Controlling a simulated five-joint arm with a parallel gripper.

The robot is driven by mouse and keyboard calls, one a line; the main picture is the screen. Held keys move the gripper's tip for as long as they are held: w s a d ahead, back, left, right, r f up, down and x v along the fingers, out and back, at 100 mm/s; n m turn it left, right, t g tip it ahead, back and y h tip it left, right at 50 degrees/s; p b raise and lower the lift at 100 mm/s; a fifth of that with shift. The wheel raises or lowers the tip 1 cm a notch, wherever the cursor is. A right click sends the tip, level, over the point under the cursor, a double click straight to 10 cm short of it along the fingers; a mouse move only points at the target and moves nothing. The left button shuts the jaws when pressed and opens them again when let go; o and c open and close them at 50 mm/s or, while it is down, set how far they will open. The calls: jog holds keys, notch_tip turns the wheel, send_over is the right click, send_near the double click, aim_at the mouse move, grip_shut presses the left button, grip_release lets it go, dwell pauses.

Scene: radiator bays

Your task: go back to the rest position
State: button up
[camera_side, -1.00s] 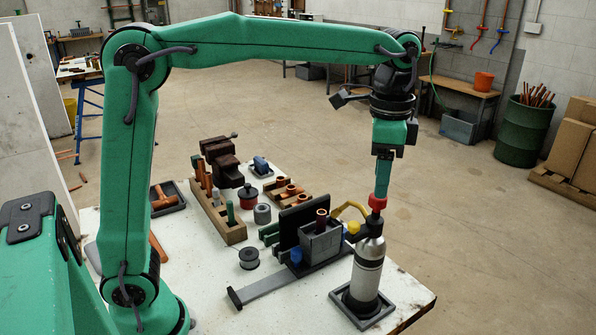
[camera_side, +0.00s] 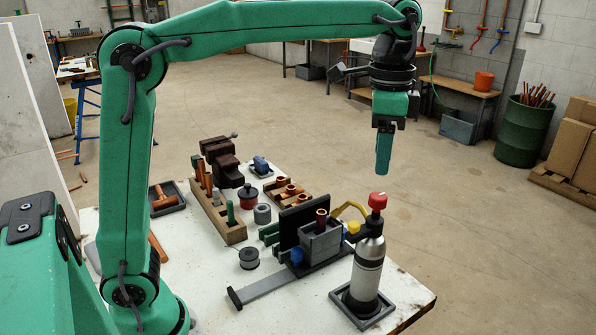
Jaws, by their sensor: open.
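My gripper (camera_side: 383,155) hangs pointing down above the right part of the white workbench (camera_side: 215,295). Its green fingers are empty, and from this side they overlap, so the gap between them is hard to see. A silver and black bottle with a red knob (camera_side: 377,201) stands upright below it, in a dark square tray (camera_side: 345,311). A clear gap shows between the fingertips and the knob.
A grey box on a stand (camera_side: 320,243) with a dark upright plate is left of the bottle. A wooden rack (camera_side: 222,218), a brown vise (camera_side: 222,163), spools (camera_side: 249,258) and copper fittings (camera_side: 288,192) stand further left. The air around my gripper is free.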

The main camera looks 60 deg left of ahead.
jog(key=shift+s+a, duration=0.25)
jog(key=shift+a, duration=0.05)
jog(key=s+a+f+n+t, duration=0.2)
jog(key=s+a+f+n, duration=0.2)
jog(key=s, duration=0.5)
jog(key=s+a+f+n+t, duration=0.3)
jog(key=s+a+f+n, duration=0.2)
jog(key=s+a+f, duration=0.1)
jog(key=s+a, duration=0.1)
jog(key=s, duration=0.1)
jog(key=shift+s+f+t, duration=0.3)
jog(key=shift+s, duration=0.1)
